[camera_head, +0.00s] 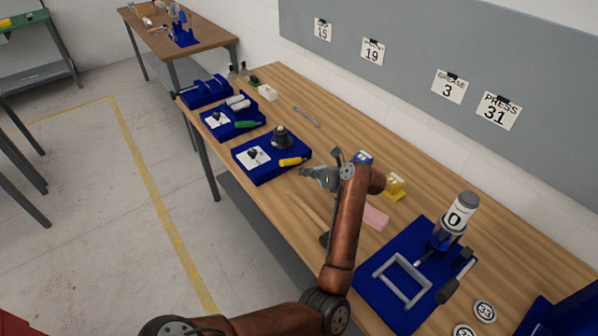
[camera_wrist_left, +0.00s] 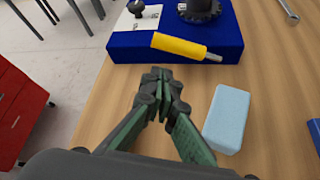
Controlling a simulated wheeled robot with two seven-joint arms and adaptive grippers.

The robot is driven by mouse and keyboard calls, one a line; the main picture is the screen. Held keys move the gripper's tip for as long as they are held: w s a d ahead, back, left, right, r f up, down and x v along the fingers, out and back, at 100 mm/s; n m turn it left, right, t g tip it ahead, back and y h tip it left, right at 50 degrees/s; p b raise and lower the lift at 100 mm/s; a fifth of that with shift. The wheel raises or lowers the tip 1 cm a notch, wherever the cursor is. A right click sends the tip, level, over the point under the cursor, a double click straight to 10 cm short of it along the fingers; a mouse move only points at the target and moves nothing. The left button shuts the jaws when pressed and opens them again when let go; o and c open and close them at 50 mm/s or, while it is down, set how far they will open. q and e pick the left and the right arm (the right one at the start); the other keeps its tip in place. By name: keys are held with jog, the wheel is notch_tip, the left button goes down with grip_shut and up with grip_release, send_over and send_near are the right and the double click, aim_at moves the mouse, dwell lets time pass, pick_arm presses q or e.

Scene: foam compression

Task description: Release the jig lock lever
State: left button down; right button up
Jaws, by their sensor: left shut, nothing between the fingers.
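The jig stands on a blue base (camera_head: 373,294) at the front right of the bench, with a grey rectangular frame (camera_head: 388,264) and a dial marked 0 (camera_head: 456,220). A black-ended handle (camera_head: 447,291) sticks out at its right side; I cannot tell whether this is the lock lever. My left gripper (camera_head: 306,172) is well to the left of the jig, over bare wood near the yellow-handled tool. In the left wrist view its fingertips (camera_wrist_left: 156,76) are together and empty. A light blue foam block (camera_wrist_left: 229,119) lies to their right. My right gripper is not in view.
A pink block (camera_head: 375,218) and a yellow item (camera_head: 396,186) lie between my left arm and the jig. Blue trays (camera_head: 266,176) with tools line the bench's left part. A wrench (camera_head: 307,116) lies behind them. Round numbered discs (camera_head: 485,311) are right of the jig.

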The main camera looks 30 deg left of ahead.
aim_at(293, 162)
pick_arm(q)
jog(key=x, duration=0.8)
jog(key=shift+a+f, duration=0.2)
jog(key=shift+a, duration=0.25)
jog(key=shift+s, duration=0.1)
